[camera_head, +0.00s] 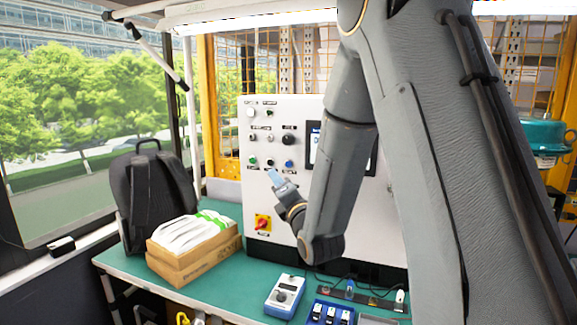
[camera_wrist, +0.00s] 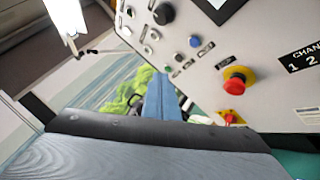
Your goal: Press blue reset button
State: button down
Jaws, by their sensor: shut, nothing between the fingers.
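The blue reset button (camera_head: 288,163) is at the right end of the lower row on the white control panel (camera_head: 310,235). In the wrist view the blue button (camera_wrist: 194,41) shows on the tilted panel, right of and above the fingertips. My gripper (camera_head: 273,176) is in front of the panel, a little below and left of the blue button in the head view. Its pale blue fingers (camera_wrist: 157,80) are shut and empty. They appear apart from the button, though the exact distance to the panel cannot be told.
A black knob (camera_head: 288,139) is above the blue button, and a green button (camera_head: 252,160) is left of it. A red rotary switch (camera_head: 263,222) sits lower down. A red mushroom button (camera_wrist: 237,82) shows in the wrist view. Boxes (camera_head: 190,262) and a blue meter (camera_head: 285,296) occupy the bench.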

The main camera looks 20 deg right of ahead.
jog(key=shift+w+d+b, duration=0.15)
jog(key=shift+w+d, duration=0.65)
jog(key=shift+w, duration=0.3)
jog(key=shift+w+d+b, duration=0.2)
jog(key=shift+w+d, duration=0.6)
jog(key=shift+w, duration=0.25)
jog(key=shift+w+d+b, duration=0.15)
jog(key=shift+w+d, duration=0.65)
jog(key=shift+w, duration=0.3)
jog(key=shift+w, duration=0.15)
jog(key=shift+w+d+b, duration=0.2)
jog(key=shift+b, duration=0.25)
jog(key=shift+w+d, duration=0.25)
jog(key=shift+w, duration=0.05)
jog(key=shift+b, duration=0.3)
jog(key=shift+s+a, duration=0.45)
jog(key=shift+s, duration=0.2)
jog(key=shift+s+a+b, duration=0.2)
jog(key=shift+s+a, duration=0.55)
jog(key=shift+s, duration=0.3)
jog(key=shift+s+a+b, duration=0.2)
jog(key=shift+s+a, duration=0.55)
jog(key=shift+s, duration=0.25)
